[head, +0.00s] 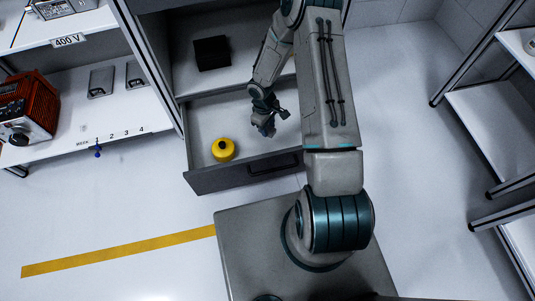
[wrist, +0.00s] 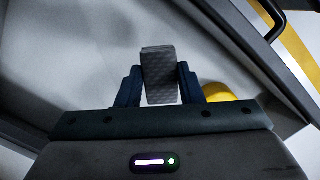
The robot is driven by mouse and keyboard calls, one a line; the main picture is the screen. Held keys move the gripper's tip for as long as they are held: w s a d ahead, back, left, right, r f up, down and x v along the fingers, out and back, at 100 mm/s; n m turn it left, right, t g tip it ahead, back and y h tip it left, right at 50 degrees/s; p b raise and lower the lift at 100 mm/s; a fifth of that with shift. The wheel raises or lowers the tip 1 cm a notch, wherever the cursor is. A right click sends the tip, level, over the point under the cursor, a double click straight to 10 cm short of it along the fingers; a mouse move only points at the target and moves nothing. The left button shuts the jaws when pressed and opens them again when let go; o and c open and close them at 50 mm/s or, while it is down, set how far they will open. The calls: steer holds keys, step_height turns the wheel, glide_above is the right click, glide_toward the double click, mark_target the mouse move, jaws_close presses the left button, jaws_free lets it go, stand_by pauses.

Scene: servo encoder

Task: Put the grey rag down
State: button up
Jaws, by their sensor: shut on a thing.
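The grey rag (wrist: 159,73) is a small folded block with a textured dark grey face. It is held upright between the two dark fingers of my gripper (wrist: 160,88) in the wrist view. In the head view my gripper (head: 266,127) is over the open drawer (head: 240,183), right of the yellow round object. The rag cannot be made out clearly there. The wrist view shows the pale drawer floor beyond the rag; I cannot tell whether the rag touches it.
The yellow round object (head: 223,150) stands in the drawer near its front left, and shows in the wrist view (wrist: 217,92) beside the right finger. A black box (head: 212,53) sits on the surface above. A shelf with an orange device (head: 27,107) stands left.

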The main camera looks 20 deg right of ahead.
mark_target(269, 148)
steer(key=f, duration=0.1)
steer(key=f+b, duration=0.1)
steer(key=f, duration=0.1)
steer(key=shift+w+n+b, duration=0.3)
steer(key=shift+n, duration=0.1)
step_height(269, 148, down, 10)
steer(key=b, duration=0.4)
steer(key=shift+r, duration=0.15)
steer(key=shift+f, duration=0.2)
steer(key=o, duration=0.9)
steer(key=shift+r, duration=0.1)
